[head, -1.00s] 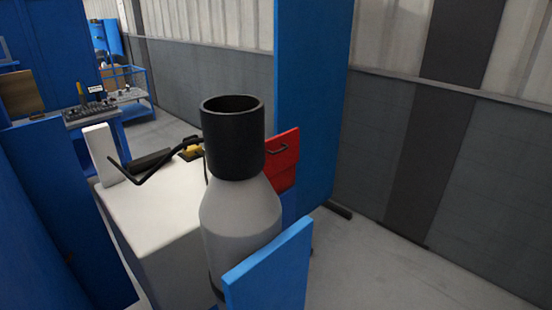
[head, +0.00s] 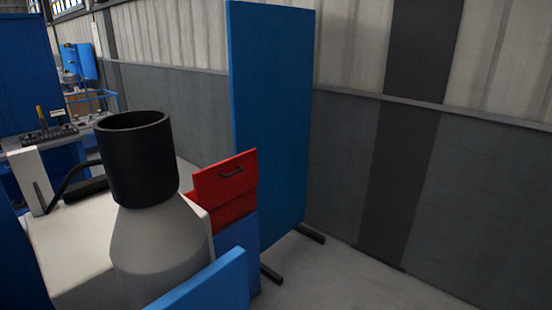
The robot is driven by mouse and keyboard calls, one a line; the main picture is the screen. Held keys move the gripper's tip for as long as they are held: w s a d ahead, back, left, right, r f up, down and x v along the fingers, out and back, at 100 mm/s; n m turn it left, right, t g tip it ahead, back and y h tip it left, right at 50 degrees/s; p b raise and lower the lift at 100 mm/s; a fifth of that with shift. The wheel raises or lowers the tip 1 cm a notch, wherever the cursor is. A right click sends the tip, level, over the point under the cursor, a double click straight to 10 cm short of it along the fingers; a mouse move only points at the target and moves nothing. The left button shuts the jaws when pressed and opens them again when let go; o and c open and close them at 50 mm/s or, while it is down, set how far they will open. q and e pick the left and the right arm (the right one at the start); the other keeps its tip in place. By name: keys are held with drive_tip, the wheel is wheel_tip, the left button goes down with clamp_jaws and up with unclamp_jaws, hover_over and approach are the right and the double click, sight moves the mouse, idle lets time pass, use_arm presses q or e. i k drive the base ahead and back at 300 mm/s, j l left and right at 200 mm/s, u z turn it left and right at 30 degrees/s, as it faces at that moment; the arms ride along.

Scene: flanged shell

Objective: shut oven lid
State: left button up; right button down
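A white box-like unit (head: 62,245) stands at the lower left in the head view. It may be the oven, but I cannot tell. A narrow white upright piece (head: 31,180) stands at its far left edge, and a bent black bar (head: 66,182) rises behind its top. I cannot make out which part is the lid, or whether it is open. A pale grey tapered shell (head: 162,255) with an open black cylindrical collar (head: 138,160) stands in front and hides much of the unit. Neither of my grippers is in view.
A red drawer front (head: 225,182) with a black handle sits right of the shell, above a blue cabinet. A tall blue panel (head: 268,115) stands on feet behind it. A low blue panel (head: 212,287) is at the bottom. Grey floor (head: 355,275) is clear at right.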

sight(216, 185)
drive_tip(key=i+l+z, duration=0.75)
drive_tip(key=i, duration=0.2)
drive_tip(key=i+l+z, duration=0.35)
drive_tip(key=i, duration=0.15)
drive_tip(key=i+u, duration=0.85)
drive_tip(key=i+l+u, duration=0.15)
drive_tip(key=i+u, duration=0.3)
drive_tip(key=k, duration=0.1)
